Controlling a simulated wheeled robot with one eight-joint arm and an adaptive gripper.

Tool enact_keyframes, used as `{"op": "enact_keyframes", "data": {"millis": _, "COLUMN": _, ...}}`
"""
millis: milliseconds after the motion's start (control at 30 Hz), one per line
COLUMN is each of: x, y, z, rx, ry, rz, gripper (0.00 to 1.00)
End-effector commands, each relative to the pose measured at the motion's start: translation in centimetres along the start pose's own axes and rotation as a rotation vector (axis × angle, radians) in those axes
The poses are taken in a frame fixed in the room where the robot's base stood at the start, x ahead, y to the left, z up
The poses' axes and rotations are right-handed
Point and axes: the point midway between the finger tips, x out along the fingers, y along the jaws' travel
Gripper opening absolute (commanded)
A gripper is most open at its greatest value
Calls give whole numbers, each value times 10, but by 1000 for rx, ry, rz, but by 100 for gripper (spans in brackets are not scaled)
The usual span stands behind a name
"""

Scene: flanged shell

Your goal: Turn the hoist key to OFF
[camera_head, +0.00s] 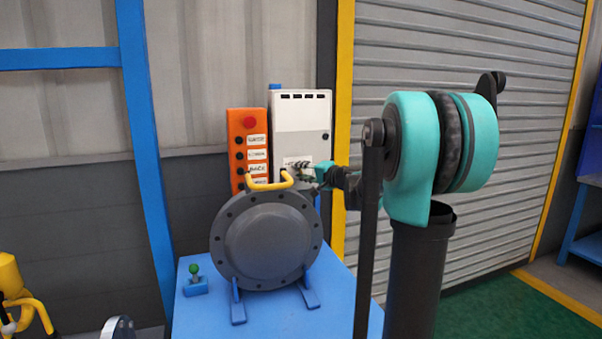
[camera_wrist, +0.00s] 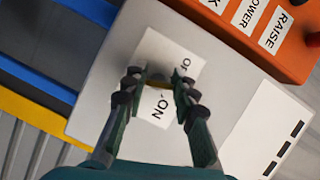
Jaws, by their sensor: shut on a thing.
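The hoist key (camera_wrist: 157,84) shows in the wrist view as a small yellowish-brown strip between my fingertips, mostly hidden by them. It sits over a white label plate (camera_wrist: 160,43) printed with ON and a partly covered OF. The plate is on the front of a pale grey control box (camera_head: 302,115). My gripper (camera_wrist: 157,86) is shut on the key, with a dark green finger on each side. In the head view my gripper (camera_head: 308,173) reaches the lower front of the box from the right. Which mark the key points to is hard to tell.
An orange pendant (camera_head: 248,152) with a red button and labelled buttons stands left of the box. A dark grey flanged shell (camera_head: 266,240) with a yellow handle (camera_head: 268,184) stands in front, on a blue table (camera_head: 270,318). A green-knobbed item (camera_head: 195,280) sits at the left.

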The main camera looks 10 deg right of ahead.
Motion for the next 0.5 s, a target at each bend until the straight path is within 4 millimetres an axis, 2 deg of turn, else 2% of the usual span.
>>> {"op": "enact_keyframes", "data": {"millis": 200, "x": 0, "y": 0, "z": 1, "rx": -177, "ry": -2, "rz": 73, "gripper": 0}}
{"op": "enact_keyframes", "data": {"millis": 500, "x": 0, "y": 0, "z": 1, "rx": -354, "ry": -2, "rz": 147, "gripper": 0}}
